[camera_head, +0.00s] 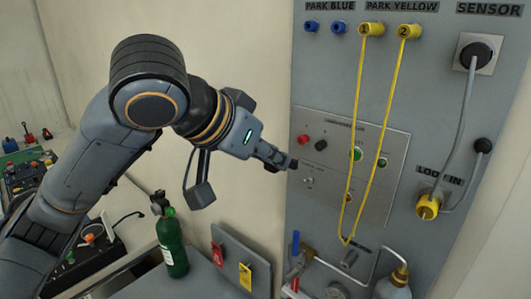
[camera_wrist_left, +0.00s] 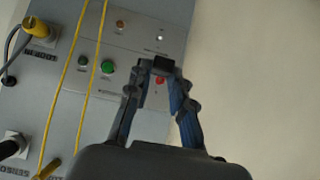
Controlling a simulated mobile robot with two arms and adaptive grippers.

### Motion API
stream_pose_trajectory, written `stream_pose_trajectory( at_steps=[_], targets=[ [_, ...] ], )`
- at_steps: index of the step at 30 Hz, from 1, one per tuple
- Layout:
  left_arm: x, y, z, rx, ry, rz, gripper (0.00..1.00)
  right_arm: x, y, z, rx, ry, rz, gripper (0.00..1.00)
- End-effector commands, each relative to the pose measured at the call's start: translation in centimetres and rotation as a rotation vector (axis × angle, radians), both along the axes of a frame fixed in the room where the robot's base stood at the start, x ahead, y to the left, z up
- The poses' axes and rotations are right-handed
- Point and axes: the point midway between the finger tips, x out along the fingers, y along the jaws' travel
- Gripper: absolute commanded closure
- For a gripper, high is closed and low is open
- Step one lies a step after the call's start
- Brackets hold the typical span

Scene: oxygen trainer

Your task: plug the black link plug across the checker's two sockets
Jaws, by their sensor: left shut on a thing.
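The black link plug (camera_head: 293,163) is a small dark block at the tips of my left gripper (camera_head: 277,158), which is shut on it. In the left wrist view the plug (camera_wrist_left: 163,64) sits between the fingertips (camera_wrist_left: 161,72). The checker (camera_head: 376,190) is a light grey plate on the wall panel. Its red socket (camera_head: 303,140) and black socket (camera_head: 320,145) are at its upper left, up and to the right of the plug. In the left wrist view the red socket (camera_wrist_left: 159,81) shows between the fingers; the black one is not clear. The plug appears apart from the sockets. My right gripper is not in view.
A yellow cord (camera_head: 357,120) hangs in a loop from the two yellow park plugs across the checker's face. A green button (camera_head: 357,154) is beside it. A green bottle (camera_head: 171,240) and a plate with red and yellow tags (camera_head: 240,262) are below my arm.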

Motion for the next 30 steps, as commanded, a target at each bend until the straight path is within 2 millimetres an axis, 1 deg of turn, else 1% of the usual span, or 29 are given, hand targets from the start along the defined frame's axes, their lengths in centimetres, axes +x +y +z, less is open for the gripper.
stream_pose_trajectory(
  at_steps=[1,6,15,21,30],
  targets=[
    [0.4,-0.3,0.2,0.001,0.003,0.0,1.0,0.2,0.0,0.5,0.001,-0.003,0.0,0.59],
    [1.8,-1.3,0.2,0.0,0.004,0.001,1.0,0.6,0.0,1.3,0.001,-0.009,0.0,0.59],
    [3.7,-2.7,0.1,0.0,0.002,0.0,1.0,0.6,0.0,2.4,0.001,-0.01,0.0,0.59],
    [4.2,-3.1,-0.1,0.001,0.0,-0.001,1.0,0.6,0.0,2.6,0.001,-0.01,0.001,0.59],
    [4.3,-3.1,-0.1,0.001,0.001,0.0,1.0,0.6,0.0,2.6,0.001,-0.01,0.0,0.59]
  ],
)
